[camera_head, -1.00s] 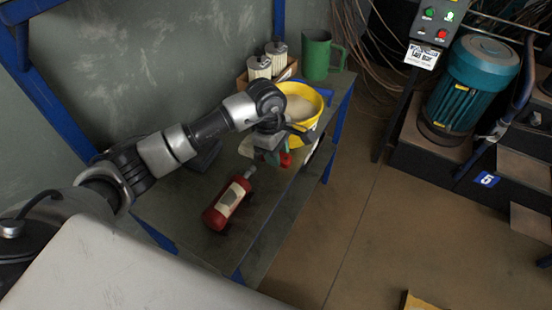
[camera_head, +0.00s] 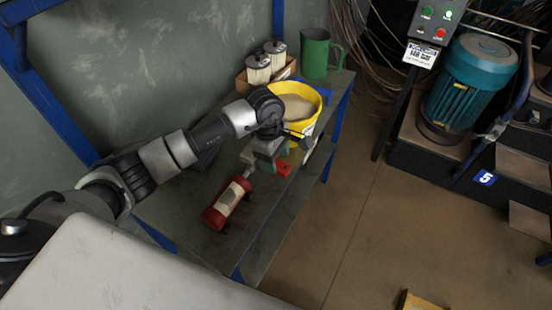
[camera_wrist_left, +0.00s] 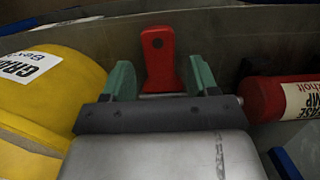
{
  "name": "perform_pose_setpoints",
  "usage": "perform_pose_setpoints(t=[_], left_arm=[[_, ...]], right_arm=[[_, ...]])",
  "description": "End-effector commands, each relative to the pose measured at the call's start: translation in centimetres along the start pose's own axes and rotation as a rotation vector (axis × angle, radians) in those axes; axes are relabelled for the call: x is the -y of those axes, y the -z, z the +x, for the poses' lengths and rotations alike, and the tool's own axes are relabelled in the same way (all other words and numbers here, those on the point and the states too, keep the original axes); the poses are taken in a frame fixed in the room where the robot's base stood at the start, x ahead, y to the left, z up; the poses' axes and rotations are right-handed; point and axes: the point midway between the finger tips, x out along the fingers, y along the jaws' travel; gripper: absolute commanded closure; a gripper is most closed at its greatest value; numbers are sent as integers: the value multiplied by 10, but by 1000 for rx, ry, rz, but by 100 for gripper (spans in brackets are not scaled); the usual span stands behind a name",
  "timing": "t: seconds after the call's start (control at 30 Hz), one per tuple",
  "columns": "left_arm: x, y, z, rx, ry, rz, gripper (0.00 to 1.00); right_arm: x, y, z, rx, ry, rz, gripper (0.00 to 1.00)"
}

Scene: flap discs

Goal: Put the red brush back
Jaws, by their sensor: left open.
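The red brush (camera_head: 284,168) lies at the right edge of the bench top, beside the yellow bucket. In the left wrist view its red handle (camera_wrist_left: 158,60), with a hole near the end, shows between and just beyond the green fingertips. Its bristles are hidden. My left gripper (camera_head: 268,163) is open, low over the bench, close to the brush; its two fingers (camera_wrist_left: 160,80) stand apart on either side of the handle, with gaps visible. I cannot tell whether either finger touches it. My right gripper is not in view.
The yellow bucket (camera_head: 297,131) stands just behind the gripper. A red cylinder (camera_head: 227,203) with a pale label lies in front of it. A box with filters (camera_head: 259,69) and a green jug (camera_head: 315,56) stand at the bench's far end.

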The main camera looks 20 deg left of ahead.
Motion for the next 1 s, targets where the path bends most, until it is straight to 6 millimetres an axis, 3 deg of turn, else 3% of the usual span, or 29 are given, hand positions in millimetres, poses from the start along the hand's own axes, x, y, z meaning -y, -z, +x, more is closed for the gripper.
perform_pose_setpoints(t=[0.3, 0.5, 0.7, 1.0], left_arm=[[-1, 1, -66, -3, -5, 1, 41], [-1, 0, -98, -1, -4, 0, 41], [0, 0, -110, 0, -1, 1, 41], [0, 0, -111, 0, -1, 1, 41]], right_arm=[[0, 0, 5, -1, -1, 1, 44], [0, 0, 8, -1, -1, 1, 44], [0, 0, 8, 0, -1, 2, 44], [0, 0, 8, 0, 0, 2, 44]])
